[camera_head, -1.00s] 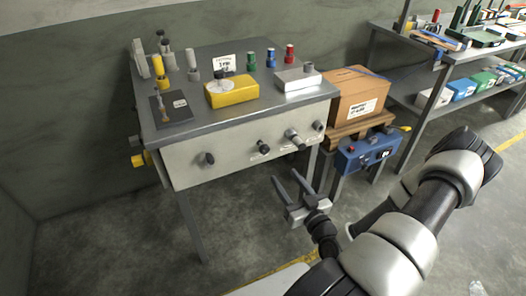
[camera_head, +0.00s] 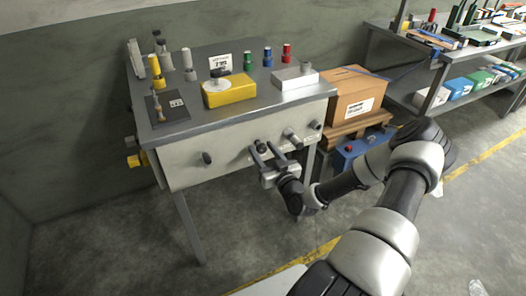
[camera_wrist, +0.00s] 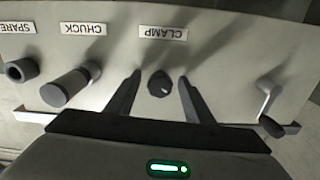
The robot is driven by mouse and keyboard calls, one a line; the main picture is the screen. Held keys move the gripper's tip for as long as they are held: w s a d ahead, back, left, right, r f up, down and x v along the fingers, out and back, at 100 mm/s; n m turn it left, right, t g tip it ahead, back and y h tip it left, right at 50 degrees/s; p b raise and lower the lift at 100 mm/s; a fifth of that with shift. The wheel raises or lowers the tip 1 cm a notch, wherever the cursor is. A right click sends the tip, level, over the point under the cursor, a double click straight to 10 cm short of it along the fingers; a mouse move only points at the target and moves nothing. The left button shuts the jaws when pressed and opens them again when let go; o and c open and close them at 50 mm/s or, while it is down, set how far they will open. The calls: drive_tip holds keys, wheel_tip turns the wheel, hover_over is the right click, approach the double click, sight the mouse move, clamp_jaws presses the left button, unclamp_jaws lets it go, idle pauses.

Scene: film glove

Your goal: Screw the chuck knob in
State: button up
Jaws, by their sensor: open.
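The chuck knob (camera_wrist: 66,87) is a grey cylinder sticking out of the panel, under the CHUCK label (camera_wrist: 83,28) in the wrist view. In the head view the chuck knob (camera_head: 292,137) is on the right part of the table's front panel. My gripper (camera_wrist: 159,78) is open and empty, with its fingers pointing at the panel. A small dark clamp knob (camera_wrist: 160,84) shows between the fingers, under the CLAMP label (camera_wrist: 163,33). The chuck knob is left of both fingers in the wrist view. My gripper (camera_head: 266,150) also shows in the head view, in front of the panel.
A spare knob (camera_wrist: 21,70) is at the far left of the wrist view, a dark handle (camera_wrist: 268,108) at the right. On the table are a yellow box (camera_head: 230,93), a white box (camera_head: 294,78) and colored bottles. A cardboard box (camera_head: 352,98) stands to the right.

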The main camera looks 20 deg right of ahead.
drive_tip(key=shift+c, duration=0.5)
drive_tip(key=c, duration=1)
drive_tip(key=shift+o, duration=0.2)
drive_tip(key=shift+m, duration=0.4)
drive_tip(key=shift+f+m+b, duration=0.1)
drive_tip(key=shift+m+b, duration=0.6)
drive_tip(key=shift+m, duration=0.2)
drive_tip(key=m+b, duration=0.1)
drive_tip(key=m, duration=0.2)
drive_tip(key=shift+m, duration=0.3)
drive_tip(key=m+b, duration=0.1)
drive_tip(key=m, duration=0.4)
drive_tip(key=shift+m, duration=0.3)
drive_tip(key=shift+b, duration=0.3)
